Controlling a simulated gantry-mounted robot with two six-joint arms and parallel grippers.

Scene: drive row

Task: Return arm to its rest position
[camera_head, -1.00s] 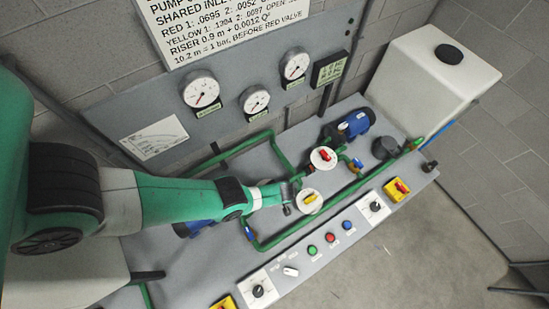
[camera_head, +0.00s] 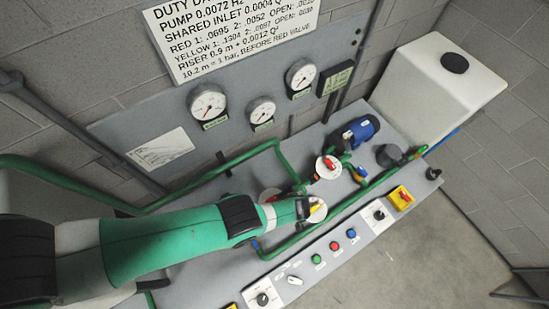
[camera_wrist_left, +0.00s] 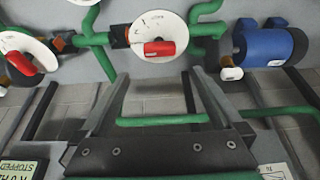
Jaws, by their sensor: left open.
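My left arm (camera_head: 165,245) reaches in from the left of the head view, low over the grey bench (camera_head: 205,285). Another red handle (camera_wrist_left: 22,63) is at the left edge of that view. My right gripper is in neither view.
Green pipes (camera_head: 232,160) run around the arm, one along the bench front. A blue pump (camera_head: 357,131), a white tank (camera_head: 430,85) and gauges (camera_head: 207,103) stand behind. Buttons and knobs (camera_head: 335,246) line the front panel. The floor at right is clear.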

